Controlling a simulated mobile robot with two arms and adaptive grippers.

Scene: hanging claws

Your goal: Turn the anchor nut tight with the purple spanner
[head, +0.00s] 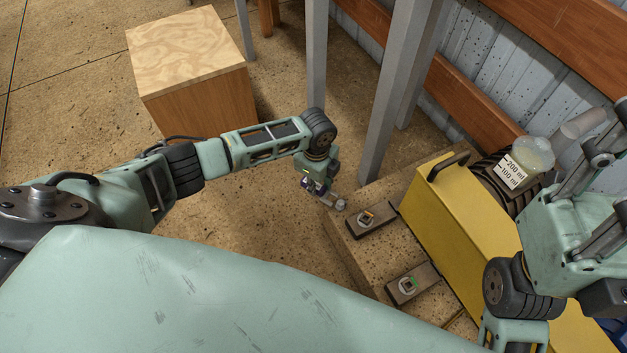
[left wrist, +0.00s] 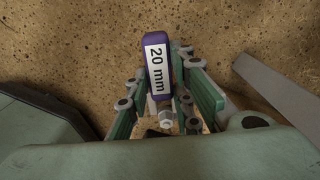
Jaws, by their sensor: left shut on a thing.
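In the left wrist view, the spanner's purple handle (left wrist: 158,60) is labelled "20 mm" and lies between the fingers. A pale metal end shows below it. On the block, one anchor nut (head: 367,217) with an orange mark sits on a dark plate. The spanner appears apart from both nuts. My right gripper (head: 572,165) is at the right; its fingertips are unclear.
The concrete block (head: 345,245) stands beside a yellow machine (head: 455,215) with a black handle. A clear vessel labelled 200 ml and 100 ml (head: 530,155) is near my right gripper. Grey posts (head: 395,85) rise behind the block. A wooden box (head: 190,65) stands at the back left.

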